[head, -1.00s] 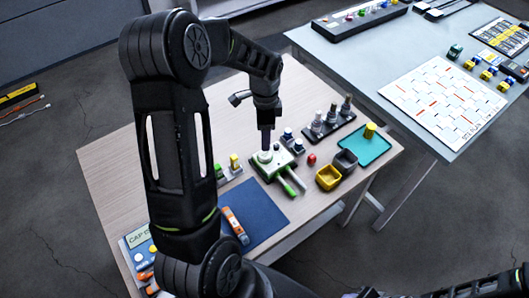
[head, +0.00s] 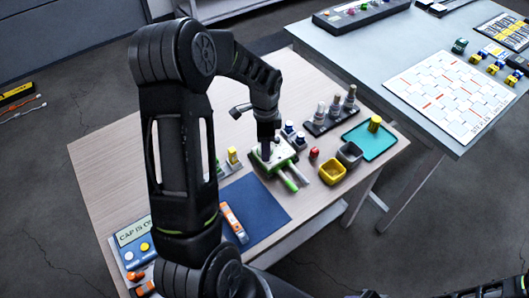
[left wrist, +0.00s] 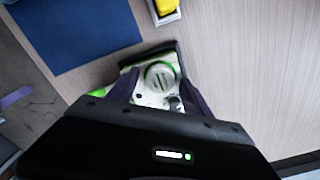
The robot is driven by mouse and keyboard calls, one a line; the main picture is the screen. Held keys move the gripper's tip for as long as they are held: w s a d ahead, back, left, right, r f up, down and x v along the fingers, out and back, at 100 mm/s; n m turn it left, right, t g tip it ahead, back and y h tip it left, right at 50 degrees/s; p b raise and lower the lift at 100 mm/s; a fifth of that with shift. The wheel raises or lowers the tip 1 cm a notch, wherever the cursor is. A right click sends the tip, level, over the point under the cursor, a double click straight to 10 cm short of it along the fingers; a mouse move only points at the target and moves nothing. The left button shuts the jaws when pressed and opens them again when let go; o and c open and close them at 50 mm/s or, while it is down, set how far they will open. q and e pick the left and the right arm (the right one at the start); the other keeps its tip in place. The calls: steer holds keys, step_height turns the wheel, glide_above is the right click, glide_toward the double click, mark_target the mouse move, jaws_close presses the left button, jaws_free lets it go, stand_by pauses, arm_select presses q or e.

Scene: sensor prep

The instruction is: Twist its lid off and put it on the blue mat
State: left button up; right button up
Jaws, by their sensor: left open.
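A white-and-green clamp fixture (head: 277,172) with two green-tipped handles stands mid-table in the head view. In the left wrist view, a pale round lid-like piece (left wrist: 158,77) with dark slots and a green ring sits on this fixture (left wrist: 128,71). My left gripper (head: 267,157) is just above the fixture. In the left wrist view its open fingers (left wrist: 160,95) are on either side of the round piece; contact cannot be told. The blue mat (head: 262,208) lies flat in front of the fixture and also shows in the left wrist view (left wrist: 75,30). My right gripper is out of view.
An orange-and-white tube (head: 233,222) lies on the mat's left part. Yellow (head: 331,174) and grey (head: 349,155) bins, a teal tray (head: 370,141) and a rack of bottles (head: 330,119) stand right of the fixture. A lettered panel (head: 137,232) sits front left.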

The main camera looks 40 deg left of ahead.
arm_select(q)
steer(key=shift+c, duration=0.5)
steer(key=c, duration=0.8)
steer(key=n, duration=0.3)
steer(key=shift+b, duration=0.4)
steer(key=n, duration=1.3)
